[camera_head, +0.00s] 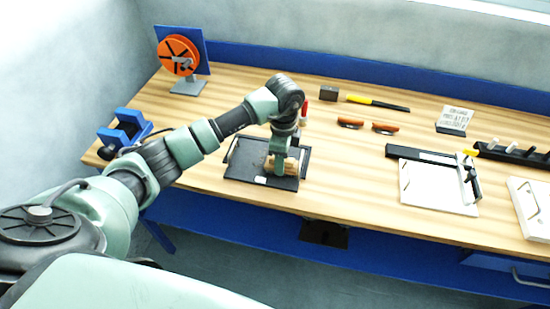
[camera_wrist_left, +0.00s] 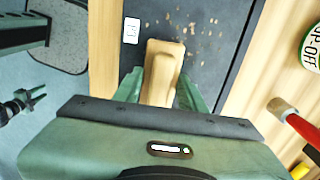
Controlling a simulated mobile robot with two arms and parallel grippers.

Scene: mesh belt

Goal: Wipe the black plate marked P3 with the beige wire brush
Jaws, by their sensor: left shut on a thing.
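The black plate (camera_head: 243,163) lies on the wooden bench in front of my left arm. Its white label (camera_wrist_left: 131,30) reads P3 in the left wrist view. Pale specks (camera_wrist_left: 200,30) are scattered on the plate's dark surface (camera_wrist_left: 218,62). My left gripper (camera_head: 280,169) points down over the plate and is shut on the beige brush (camera_head: 291,167). In the left wrist view the beige block of the brush (camera_wrist_left: 163,68) sits between the green fingers, over the plate beside the label. Its bristles are hidden, so contact cannot be told. My right gripper is out of view.
A red-handled tool (camera_head: 303,112) stands just behind the plate. Two orange-brown pieces (camera_head: 350,123) and a yellow-black handled tool (camera_head: 377,103) lie farther back. A blue clamp-like fixture (camera_head: 125,128) is at left, a white board (camera_head: 425,190) at right. Bench between plate and board is clear.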

